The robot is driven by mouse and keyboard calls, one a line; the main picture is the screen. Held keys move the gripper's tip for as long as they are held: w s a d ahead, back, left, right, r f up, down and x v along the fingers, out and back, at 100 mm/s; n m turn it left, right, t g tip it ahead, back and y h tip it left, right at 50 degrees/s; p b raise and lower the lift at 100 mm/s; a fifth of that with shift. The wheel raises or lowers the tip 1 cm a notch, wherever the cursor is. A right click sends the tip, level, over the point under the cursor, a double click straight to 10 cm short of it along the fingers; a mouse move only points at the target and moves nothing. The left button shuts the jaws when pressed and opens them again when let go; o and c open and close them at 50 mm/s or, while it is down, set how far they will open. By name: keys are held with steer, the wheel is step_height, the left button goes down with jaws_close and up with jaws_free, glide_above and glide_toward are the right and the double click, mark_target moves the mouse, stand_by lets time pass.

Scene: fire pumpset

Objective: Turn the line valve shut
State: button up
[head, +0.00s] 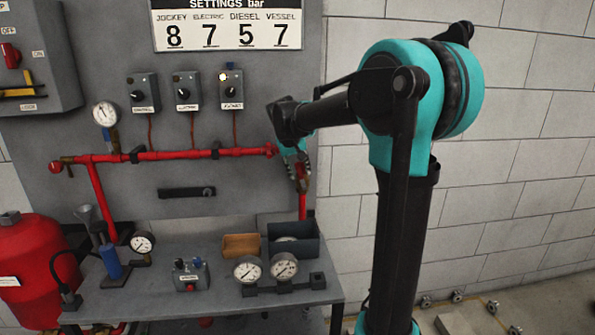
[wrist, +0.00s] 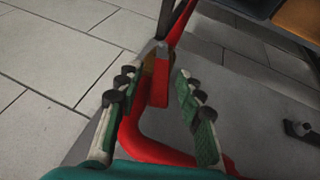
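The line valve (wrist: 160,52) shows in the wrist view as a small metal and brass body on the red pipe, with a red bar-shaped part (wrist: 160,85) that looks like its handle. My gripper (wrist: 156,76) is open, its two green-and-white fingers on either side of the red part. I see a gap on the right side; contact on the left is not clear. In the head view my gripper (head: 296,168) is at the right end of the red pipe, above the vertical red pipe (head: 302,206), and hides most of the valve.
The horizontal red pipe (head: 180,155) runs along the grey panel (head: 285,60). Below are a dark bin (head: 308,246), an orange bin (head: 240,246) and two gauges on the bench. A black bar handle (head: 187,192) is on the panel. The block wall side is clear.

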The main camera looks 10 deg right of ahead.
steer(key=v, duration=1.2)
steer(key=shift+a, duration=0.1)
steer(key=shift+c, duration=0.6)
